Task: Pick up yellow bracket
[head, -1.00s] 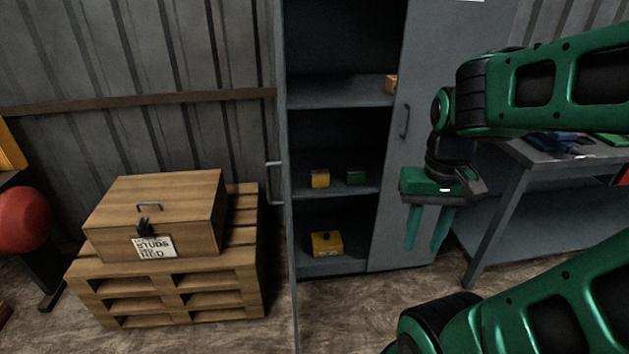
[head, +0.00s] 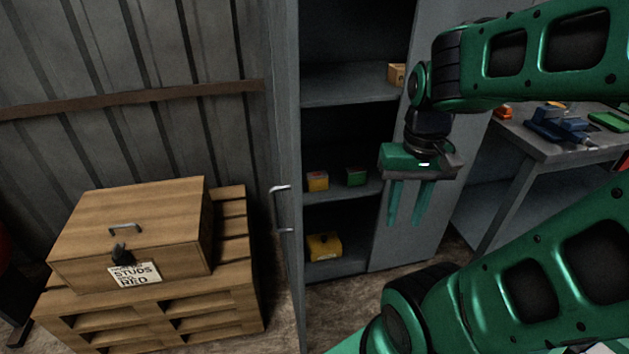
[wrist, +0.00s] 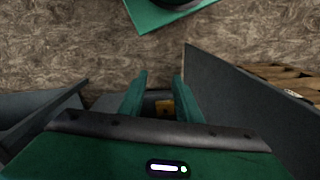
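I cannot pick out a yellow bracket for certain. A yellow box-like item (head: 324,246) sits on the cabinet's bottom shelf, and a small yellow block (head: 317,181) sits on the shelf above it; both are too small to tell their exact form. A yellow item (wrist: 163,107) also shows between my fingers in the wrist view, farther off. My gripper (head: 406,222) hangs pointing down in front of the cabinet's right door. Its two green fingers are apart with nothing between them.
The grey cabinet (head: 345,92) stands open. A green block (head: 356,177) and a wooden block (head: 396,74) are on its shelves. A wooden chest (head: 140,225) on a pallet (head: 228,280) stands left. A workbench (head: 548,150) with blue, orange and green items stands right.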

